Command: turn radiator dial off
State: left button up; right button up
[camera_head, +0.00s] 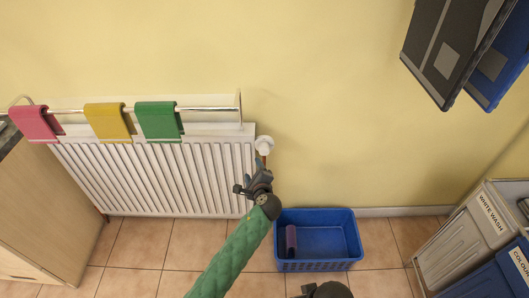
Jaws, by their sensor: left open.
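The white radiator dial (264,144) sticks out at the upper right corner of the white ribbed radiator (160,172) on the yellow wall. My left gripper (250,178) is open and empty, just below the dial in the head view and apart from it in the picture. It overlaps the radiator's right edge. The pipe below the dial is partly hidden by my gripper. The dial's markings are too small to read.
A rail (205,108) above the radiator holds pink, yellow and green cloths. A blue basket (340,265) with a purple item inside stands on the tiles, right of my left arm. A wooden cabinet (40,200) is at left, laundry bins (480,235) at right. Wall right of the dial is clear.

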aim_at(265, 152)
pick_arm(q)
jog(key=shift+w+d+r+m+t+h+p, duration=0.15)
jog(key=shift+w+d+m+t+h, duration=0.45)
jog(key=shift+w+m, duration=1.5)
jog(key=shift+w+d+r+m+t+h+p, duration=0.15)
jog(key=shift+w+d+m+t+h, duration=0.55)
jog(key=shift+m, duration=2.45)
jog(key=shift+w+d+r+m+t+h+p, duration=0.15)
jog(key=shift+w+d+m+t+h, duration=0.4)
jog(key=shift+w+m, duration=1.7)
pick_arm(e)
jog(key=shift+w+d+r, duration=0.25)
jog(key=shift+d+r, duration=0.05)
jog(key=shift+r, duration=0.2)
pick_arm(q)
jog(key=shift+s+d+m+g, duration=0.15)
jog(key=shift+s+m+g, duration=0.1)
jog(key=shift+s+m, duration=0.2)
jog(key=c, duration=1)
